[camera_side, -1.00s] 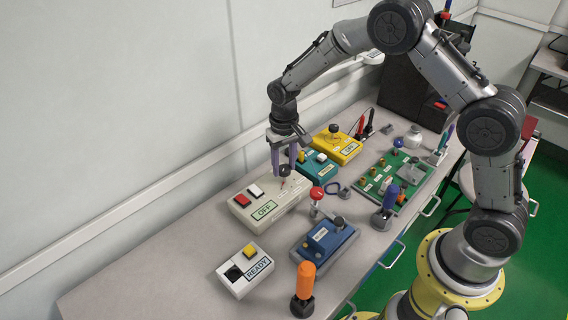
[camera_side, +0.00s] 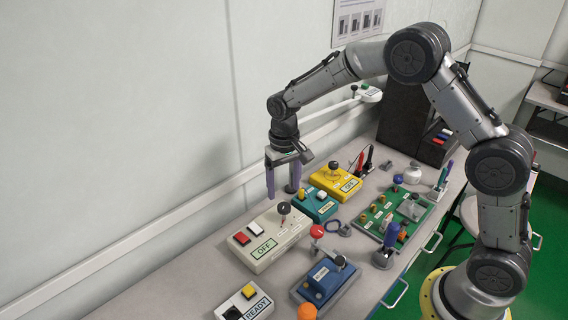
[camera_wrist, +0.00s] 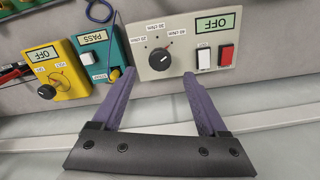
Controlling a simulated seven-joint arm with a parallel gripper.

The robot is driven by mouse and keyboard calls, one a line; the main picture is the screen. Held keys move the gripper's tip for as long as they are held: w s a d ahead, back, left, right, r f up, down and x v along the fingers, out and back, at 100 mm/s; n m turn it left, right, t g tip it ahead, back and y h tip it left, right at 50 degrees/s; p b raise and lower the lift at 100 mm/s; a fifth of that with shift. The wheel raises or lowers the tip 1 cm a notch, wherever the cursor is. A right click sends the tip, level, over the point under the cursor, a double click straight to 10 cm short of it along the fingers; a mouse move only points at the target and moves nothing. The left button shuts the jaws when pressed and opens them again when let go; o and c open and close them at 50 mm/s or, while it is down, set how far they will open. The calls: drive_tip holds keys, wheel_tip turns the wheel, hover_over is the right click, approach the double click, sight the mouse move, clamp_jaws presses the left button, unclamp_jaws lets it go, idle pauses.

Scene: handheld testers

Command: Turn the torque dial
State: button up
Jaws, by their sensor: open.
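The torque dial (camera_wrist: 159,59) is a round black knob with a pointer mark on the white tester box (camera_wrist: 188,38). Labels reading in cNm are printed around it, and the box also shows in the side view (camera_side: 262,256). In the side view the dial (camera_side: 284,207) stands up from the box's right part. My gripper (camera_side: 280,192) is open and empty, above the box and at the dial's back edge. In the wrist view my gripper's purple fingers (camera_wrist: 156,76) are spread apart, with the dial showing between and just beyond their tips.
The white box also carries a red button (camera_side: 241,237), a white button (camera_side: 253,227) and an OFF display. A teal PASS box (camera_side: 317,203) and a yellow box (camera_side: 336,182) stand beside it. A blue device (camera_side: 326,281) sits in front. The wall is close behind.

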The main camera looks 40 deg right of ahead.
wheel_tip(320, 180, up, 8)
idle(0.5)
wheel_tip(320, 180, up, 5)
drive_tip(key=t, duration=0.1)
hover_over(284, 205)
drive_tip(key=s+d+r+t, duration=0.2)
drive_tip(key=s+r, duration=0.4)
drive_tip(key=r, duration=0.1)
drive_tip(key=s+r+t, duration=0.1)
drive_tip(key=s+r, duration=0.3)
drive_tip(key=s, duration=0.5)
drive_tip(key=s+f+n, duration=0.1)
drive_tip(key=s+f, duration=0.2)
drive_tip(key=s, duration=0.4)
drive_tip(key=s+d+f+n+t, duration=0.1)
drive_tip(key=s+f, duration=0.3)
drive_tip(key=s, duration=0.4)
drive_tip(key=shift+d+n+t, duration=0.2)
drive_tip(key=shift+n+t, duration=0.1)
drive_tip(key=shift+n, duration=0.2)
